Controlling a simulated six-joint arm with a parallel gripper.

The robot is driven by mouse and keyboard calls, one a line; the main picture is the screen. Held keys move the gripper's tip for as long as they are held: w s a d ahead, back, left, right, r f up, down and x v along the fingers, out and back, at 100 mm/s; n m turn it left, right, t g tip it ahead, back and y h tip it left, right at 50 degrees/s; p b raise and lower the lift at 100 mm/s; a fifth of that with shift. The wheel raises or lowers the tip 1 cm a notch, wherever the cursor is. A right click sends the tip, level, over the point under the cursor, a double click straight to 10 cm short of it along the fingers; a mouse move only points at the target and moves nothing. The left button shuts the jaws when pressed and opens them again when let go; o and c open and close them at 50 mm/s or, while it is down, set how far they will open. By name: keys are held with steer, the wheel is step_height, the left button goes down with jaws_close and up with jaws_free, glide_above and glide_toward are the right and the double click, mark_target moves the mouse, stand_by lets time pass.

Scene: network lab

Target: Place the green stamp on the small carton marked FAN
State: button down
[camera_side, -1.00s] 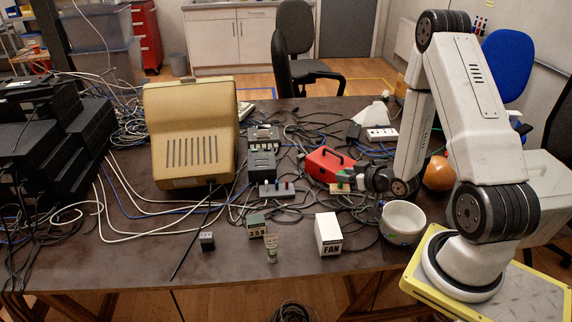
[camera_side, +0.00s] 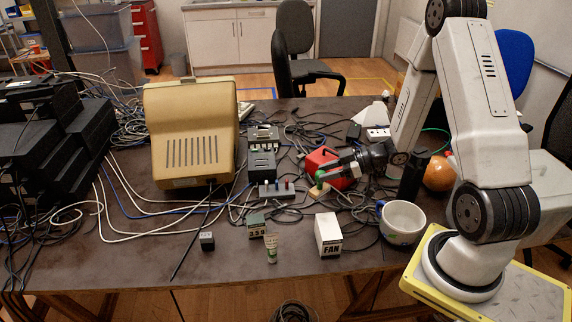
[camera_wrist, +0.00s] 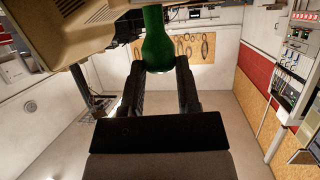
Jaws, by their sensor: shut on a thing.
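The green stamp (camera_side: 320,176) has a green handle above a tan base in the side view. My gripper (camera_side: 328,180) is shut on it, left of my wrist and in front of the red toolbox. In the wrist view the green handle (camera_wrist: 157,42) is between the fingertips of my gripper (camera_wrist: 159,68). The small white carton marked FAN (camera_side: 328,232) stands upright near the table's front edge, below the stamp in the side view. The stamp is apart from it. Its top looks clear.
A red toolbox (camera_side: 328,166) lies behind the stamp. Cables cover much of the table (camera_side: 150,255).

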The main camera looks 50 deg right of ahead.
steer(key=shift+s+a+r+n+g+y, duration=0.1)
steer(key=shift+s+a+n+g+y, duration=0.1)
steer(key=shift+s+n+g+y, duration=0.7)
steer(key=shift+s+a+r+n+g+y, duration=0.1)
steer(key=shift+s+a+n+g+y, duration=0.15)
steer(key=shift+s+n+g+y, duration=0.6)
steer(key=shift+s+a+r+n+g+y, duration=0.15)
steer(key=shift+s+n+g+y, duration=0.35)
steer(key=shift+n+g, duration=0.75)
steer(key=shift+f, duration=0.1)
glide_above(334, 223)
steer(key=shift+t, duration=0.3)
steer(key=shift+f, duration=2.15)
steer(key=shift+f, duration=0.1)
steer(key=shift+f, duration=1.7)
steer(key=shift+f, duration=0.15)
